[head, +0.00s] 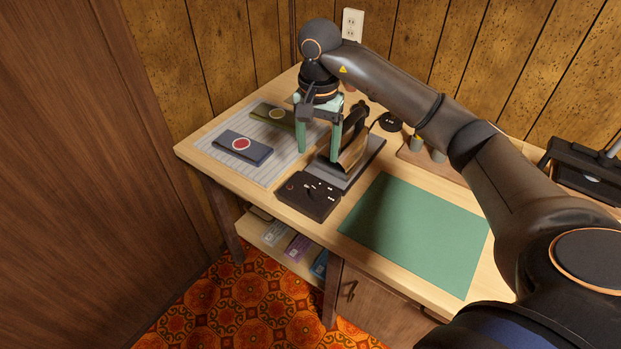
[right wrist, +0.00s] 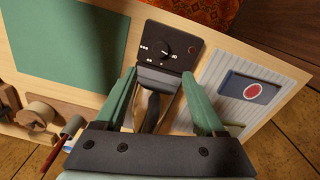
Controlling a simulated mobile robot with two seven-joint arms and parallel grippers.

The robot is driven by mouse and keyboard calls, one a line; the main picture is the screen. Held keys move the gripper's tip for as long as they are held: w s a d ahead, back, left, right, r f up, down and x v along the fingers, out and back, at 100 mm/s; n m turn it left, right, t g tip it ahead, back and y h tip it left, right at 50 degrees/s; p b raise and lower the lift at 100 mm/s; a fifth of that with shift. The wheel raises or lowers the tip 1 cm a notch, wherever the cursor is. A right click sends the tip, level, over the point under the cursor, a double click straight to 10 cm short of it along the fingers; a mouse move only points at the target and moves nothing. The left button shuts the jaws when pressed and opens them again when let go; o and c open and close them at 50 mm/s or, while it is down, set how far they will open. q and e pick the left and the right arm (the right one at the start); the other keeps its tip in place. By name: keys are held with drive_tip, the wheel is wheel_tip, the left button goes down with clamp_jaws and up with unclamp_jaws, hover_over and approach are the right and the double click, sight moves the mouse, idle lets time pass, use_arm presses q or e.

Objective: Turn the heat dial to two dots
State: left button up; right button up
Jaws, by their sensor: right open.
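The heat dial (right wrist: 166,53) sits on a flat black control panel (head: 313,195) at the table's front edge. White dot marks (right wrist: 146,52) and a red spot (right wrist: 191,49) show on the panel; the dial's exact setting is too small to tell. My right gripper (head: 318,155) has its green fingers spread and pointing down, behind the panel and close to the iron. In the right wrist view the fingers (right wrist: 158,78) stand apart, with the dial beyond their tips. Nothing is seen gripped. My left gripper is not in view.
An iron (head: 352,150) stands on a dark rest (head: 362,170) behind the panel, very close to the right fingers. A green mat (head: 415,232) lies to the right. A striped pad (head: 222,152) with a blue patch piece (head: 242,148) lies to the left. Spools (head: 438,154) stand farther right.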

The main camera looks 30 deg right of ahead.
sight(317, 190)
wheel_tip(317, 190, down, 12)
drive_tip(key=shift+s+a+r, duration=0.1)
idle(0.4)
clamp_jaws()
idle(0.4)
